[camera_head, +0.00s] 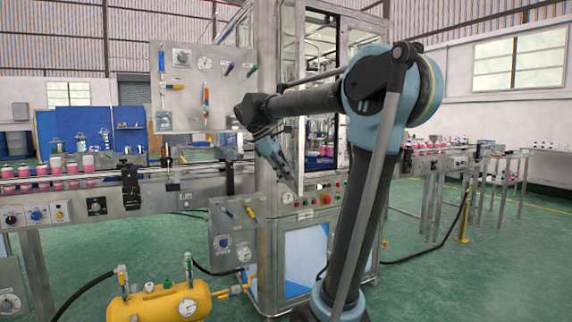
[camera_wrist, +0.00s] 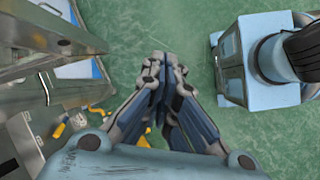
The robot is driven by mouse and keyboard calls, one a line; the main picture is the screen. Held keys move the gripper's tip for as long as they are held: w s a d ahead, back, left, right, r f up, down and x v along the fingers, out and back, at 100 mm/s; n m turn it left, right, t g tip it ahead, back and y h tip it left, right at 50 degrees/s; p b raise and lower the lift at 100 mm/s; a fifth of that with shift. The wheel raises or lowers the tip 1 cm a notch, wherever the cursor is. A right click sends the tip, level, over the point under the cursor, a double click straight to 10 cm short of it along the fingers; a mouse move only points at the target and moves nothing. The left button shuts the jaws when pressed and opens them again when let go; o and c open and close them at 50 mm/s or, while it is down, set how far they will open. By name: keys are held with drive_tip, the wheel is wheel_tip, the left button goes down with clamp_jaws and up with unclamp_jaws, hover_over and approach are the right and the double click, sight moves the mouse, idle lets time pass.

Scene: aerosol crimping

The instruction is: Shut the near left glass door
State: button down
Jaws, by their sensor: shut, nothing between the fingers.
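The glass-walled cabinet (camera_head: 320,195) stands at the centre of the head view. A narrow, metal-framed glass panel (camera_head: 291,45) on its near left side looks like the near left door. It appears swung out from the front opening, but my arm covers part of it and I cannot tell its exact angle. My gripper (camera_head: 288,181) hangs downward in front of the cabinet's lower front. In the wrist view my gripper (camera_wrist: 161,78) is shut and empty, its fingertips together above the green floor. I cannot tell whether it touches the panel.
A conveyor (camera_head: 75,195) with pink-banded cans runs into the cabinet from the left, and another leaves on the right. A gauge panel (camera_head: 233,238) and a yellow tank (camera_head: 160,303) stand low at left. Green floor (camera_head: 470,280) is open at right.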

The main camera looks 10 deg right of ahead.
drive_tip(key=w+a+r+n+h, duration=0.3)
drive_tip(key=w+a+r+n, duration=0.2)
drive_tip(key=w+a+r, duration=0.5)
approach(297, 170)
wheel_tip(297, 170, down, 3)
drive_tip(key=d, duration=0.2)
drive_tip(key=shift+w+d+f, duration=0.15)
drive_tip(key=shift+w+d, duration=0.1)
drive_tip(key=shift+d, duration=0.3)
drive_tip(key=shift+d+n, duration=0.1)
drive_tip(key=shift+n, duration=0.2)
